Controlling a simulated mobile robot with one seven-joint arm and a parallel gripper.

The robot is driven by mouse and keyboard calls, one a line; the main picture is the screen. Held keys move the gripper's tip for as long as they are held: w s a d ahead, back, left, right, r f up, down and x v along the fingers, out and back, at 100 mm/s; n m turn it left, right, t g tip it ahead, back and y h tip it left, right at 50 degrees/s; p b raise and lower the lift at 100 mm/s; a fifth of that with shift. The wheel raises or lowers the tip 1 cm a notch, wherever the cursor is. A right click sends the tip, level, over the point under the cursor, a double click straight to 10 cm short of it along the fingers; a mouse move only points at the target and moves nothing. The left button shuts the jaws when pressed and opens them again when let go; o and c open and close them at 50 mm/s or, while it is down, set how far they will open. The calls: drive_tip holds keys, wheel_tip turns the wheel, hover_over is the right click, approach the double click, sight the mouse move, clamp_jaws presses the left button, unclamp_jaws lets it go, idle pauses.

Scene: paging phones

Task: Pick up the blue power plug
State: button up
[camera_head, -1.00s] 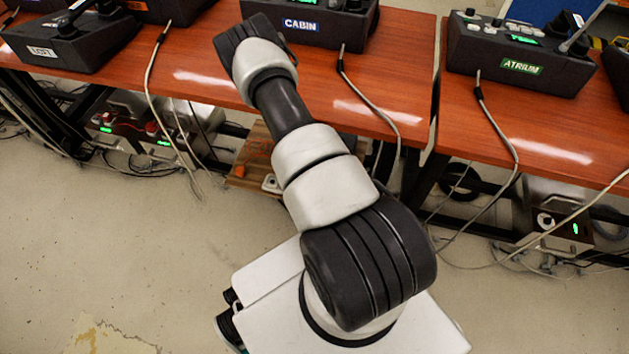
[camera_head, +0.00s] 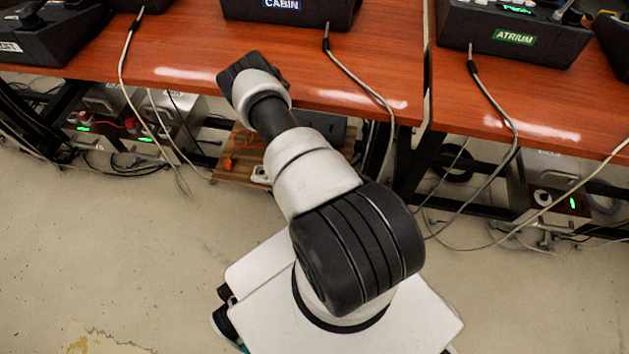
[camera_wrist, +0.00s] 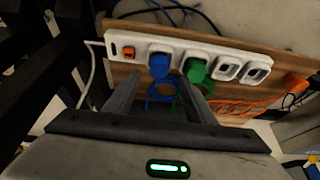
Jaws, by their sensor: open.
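In the wrist view the blue power plug (camera_wrist: 158,66) sits in a white power strip (camera_wrist: 137,41), with a blue cable looping below it. My gripper (camera_wrist: 161,84) is open, its two dark fingers pointing at the strip on either side of the blue plug. The fingers look apart from the plug, but the exact gap cannot be told. A green plug (camera_wrist: 195,70) sits in the socket just right of the blue one, close to the right finger. In the head view my gripper and the blue plug are hidden behind my arm.
The strip is on a wooden board (camera_wrist: 125,80), with an orange switch (camera_wrist: 129,52) at its left and an orange plug (camera_wrist: 295,83) to the right. Dark table legs crowd the left. The wooden tabletop (camera_head: 180,62) overhangs this area, and grey cables hang from its devices.

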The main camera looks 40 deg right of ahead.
drive_tip(key=b+x, duration=0.1)
drive_tip(key=x, duration=0.3)
drive_tip(key=shift+s+f+b, duration=0.1)
drive_tip(key=shift+f+b, duration=0.25)
drive_tip(key=shift+c, duration=0.3)
drive_tip(key=c, duration=1.1)
drive_tip(key=shift+r, duration=0.15)
